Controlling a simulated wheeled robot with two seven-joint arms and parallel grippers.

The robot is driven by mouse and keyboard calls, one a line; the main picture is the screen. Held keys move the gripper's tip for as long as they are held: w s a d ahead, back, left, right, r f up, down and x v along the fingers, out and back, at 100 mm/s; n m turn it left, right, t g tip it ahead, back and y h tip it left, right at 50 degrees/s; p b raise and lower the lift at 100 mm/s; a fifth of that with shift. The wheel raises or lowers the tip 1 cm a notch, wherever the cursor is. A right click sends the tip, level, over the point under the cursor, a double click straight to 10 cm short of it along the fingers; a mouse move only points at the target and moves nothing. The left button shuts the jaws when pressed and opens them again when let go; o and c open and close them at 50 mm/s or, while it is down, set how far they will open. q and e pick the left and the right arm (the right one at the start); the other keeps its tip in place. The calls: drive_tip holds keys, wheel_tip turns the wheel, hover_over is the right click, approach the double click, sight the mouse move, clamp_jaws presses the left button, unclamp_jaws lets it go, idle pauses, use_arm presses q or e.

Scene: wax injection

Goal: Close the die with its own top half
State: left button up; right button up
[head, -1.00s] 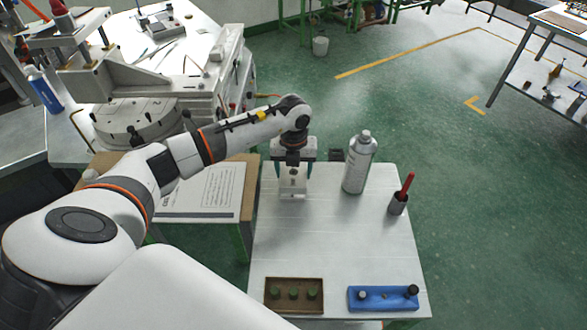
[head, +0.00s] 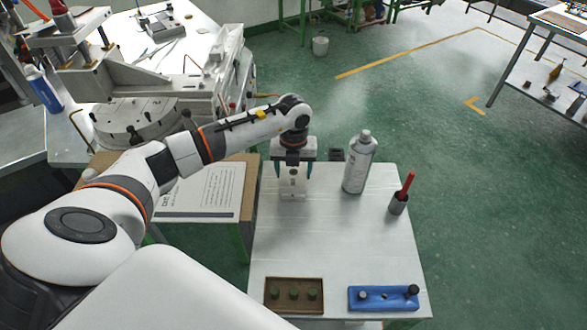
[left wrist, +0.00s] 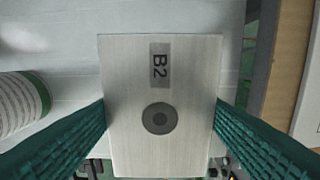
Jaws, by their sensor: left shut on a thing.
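My left gripper (head: 293,170) points down at the far left of the white table. Its green fingers are shut on a pale metal die block (head: 292,186), one on each side. In the left wrist view the block (left wrist: 135,130) shows a flat face with a grey "B2" label and a dark round fitting. The block stands upright at or just above the table top; I cannot tell if it touches. Whether a lower die half is beneath it is hidden. My right gripper is not in view.
A small dark item (head: 337,155) lies behind. The table's middle is clear.

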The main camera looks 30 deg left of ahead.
sight(294, 172)
use_arm(q)
drive_tip(key=shift+f+b, duration=0.8)
drive_tip(key=shift+f, duration=0.15)
drive_tip(key=o, duration=1.3)
wheel_tip(294, 172, up, 11)
drive_tip(key=b, duration=0.3)
drive_tip(key=shift+f, duration=0.2)
drive_tip(key=shift+r+b, duration=0.35)
drive_tip(key=shift+r, duration=0.4)
